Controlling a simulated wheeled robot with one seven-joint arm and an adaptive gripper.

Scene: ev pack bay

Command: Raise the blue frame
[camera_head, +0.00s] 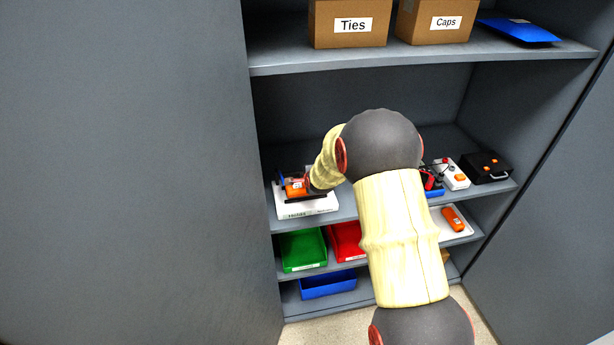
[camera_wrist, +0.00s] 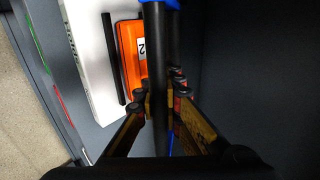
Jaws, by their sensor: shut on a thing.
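The blue frame shows only in part. In the wrist view a blue piece (camera_wrist: 173,4) sits at the top of a black bar (camera_wrist: 160,50), and a thin blue strip shows lower down. In the head view a bit of the blue frame (camera_head: 281,176) shows at the left of the middle shelf. My gripper (camera_wrist: 163,90) is shut on the black bar, which looks like part of the frame. An orange block (camera_wrist: 131,45) labelled 2 lies beside the bar, on or over a white holder (camera_head: 308,209). My arm hides much of the frame in the head view.
Grey cabinet walls stand close on both sides. Above is a shelf (camera_head: 420,58) with Ties (camera_head: 348,40) and Caps (camera_head: 446,35) boxes. Below are green (camera_head: 303,250), red (camera_head: 343,240) and blue (camera_head: 328,287) bins. A black case (camera_head: 486,168) stands right on the middle shelf.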

